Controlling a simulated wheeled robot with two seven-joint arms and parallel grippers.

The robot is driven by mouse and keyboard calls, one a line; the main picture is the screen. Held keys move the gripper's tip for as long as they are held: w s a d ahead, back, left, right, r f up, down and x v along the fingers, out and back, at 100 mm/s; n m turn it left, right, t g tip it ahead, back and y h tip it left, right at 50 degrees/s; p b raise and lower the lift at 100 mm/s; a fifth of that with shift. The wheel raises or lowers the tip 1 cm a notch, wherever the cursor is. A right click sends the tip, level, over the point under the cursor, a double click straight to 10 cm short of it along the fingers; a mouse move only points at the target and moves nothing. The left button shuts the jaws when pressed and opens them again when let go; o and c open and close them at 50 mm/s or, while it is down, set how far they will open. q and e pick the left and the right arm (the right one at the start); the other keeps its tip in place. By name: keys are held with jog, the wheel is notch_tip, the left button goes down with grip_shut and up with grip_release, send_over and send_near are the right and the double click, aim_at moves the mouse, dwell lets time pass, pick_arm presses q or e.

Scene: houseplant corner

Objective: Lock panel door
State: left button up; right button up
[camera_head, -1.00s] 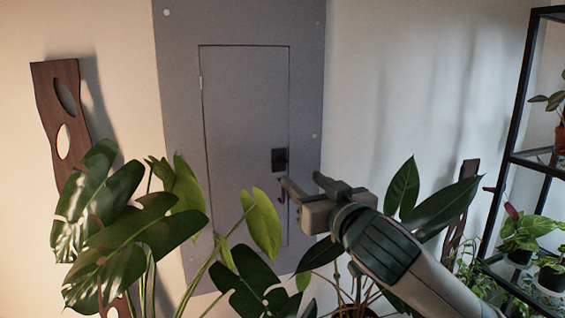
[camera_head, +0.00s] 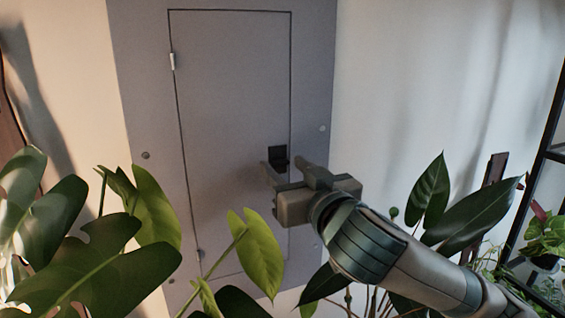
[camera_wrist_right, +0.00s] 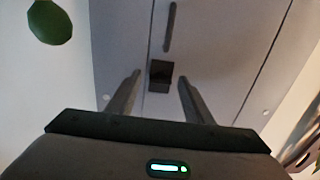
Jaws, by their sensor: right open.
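The grey panel door (camera_head: 232,90) sits in a grey wall panel and looks flush with its frame. A small black latch (camera_head: 279,155) is at its right edge; it also shows in the right wrist view (camera_wrist_right: 161,75). A dark bar-shaped handle (camera_wrist_right: 170,27) is near the latch and is hidden behind my gripper in the head view. My right gripper (camera_head: 283,163) is open just in front of the latch. In the wrist view the latch appears between its two fingertips (camera_wrist_right: 159,78), with nothing gripped. Whether the fingers touch it I cannot tell. My left gripper is not in view.
Large leafy plants (camera_head: 95,270) fill the front left, and a bright leaf (camera_head: 257,250) rises before the door's lower part. Another plant (camera_head: 465,210) stands by my right arm. A black shelf (camera_head: 535,200) is at the far right. The door's upper front is clear.

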jog(key=shift+r, duration=0.1)
jog(key=shift+c, duration=0.9)
jog(key=c, duration=0.9)
jog(key=shift+o, duration=0.2)
